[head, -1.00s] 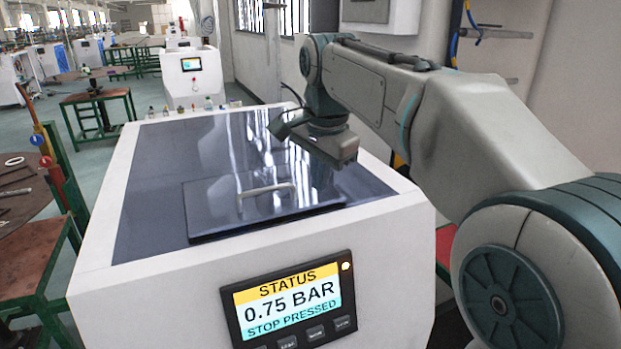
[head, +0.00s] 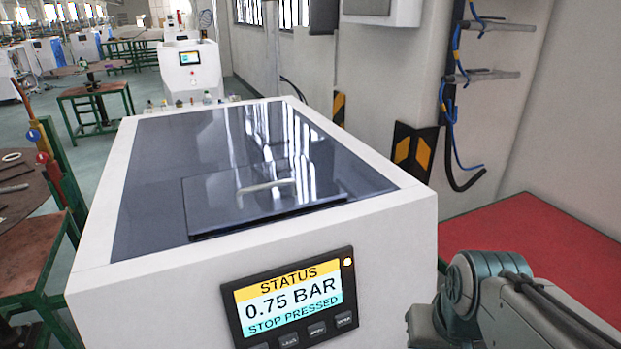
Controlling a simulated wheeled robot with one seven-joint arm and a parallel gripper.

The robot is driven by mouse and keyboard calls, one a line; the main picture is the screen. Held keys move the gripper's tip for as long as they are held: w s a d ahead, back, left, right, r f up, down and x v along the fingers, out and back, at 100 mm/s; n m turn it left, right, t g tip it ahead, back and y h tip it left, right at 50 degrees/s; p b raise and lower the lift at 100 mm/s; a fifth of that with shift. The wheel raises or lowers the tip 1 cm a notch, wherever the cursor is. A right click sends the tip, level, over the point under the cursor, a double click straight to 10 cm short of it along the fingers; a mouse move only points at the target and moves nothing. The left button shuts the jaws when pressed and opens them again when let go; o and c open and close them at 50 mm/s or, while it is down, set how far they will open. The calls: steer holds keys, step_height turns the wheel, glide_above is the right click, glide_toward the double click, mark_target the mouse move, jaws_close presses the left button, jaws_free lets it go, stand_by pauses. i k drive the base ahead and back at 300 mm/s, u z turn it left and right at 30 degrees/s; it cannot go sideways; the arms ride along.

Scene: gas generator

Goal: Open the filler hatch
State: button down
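The filler hatch (head: 225,204) is a dark, glossy flat panel in the dark top of the white generator, close to its front edge. It lies flat and looks shut. A light, bar-shaped handle (head: 266,187) stands on it near its far edge. Part of my arm shows at the lower right, beside the generator's front right corner and well away from the hatch. My gripper's fingers are not seen.
The generator's front display (head: 294,299) reads 0.75 BAR and STOP PRESSED. Several small items stand beyond the generator's far edge. A red surface (head: 540,250) lies to the right. A round-topped table (head: 25,190) stands on the left.

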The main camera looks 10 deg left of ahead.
mark_target(219, 200)
steer(key=z, duration=1.8)
steer(key=k, duration=0.8)
steer(key=u, duration=1.2)
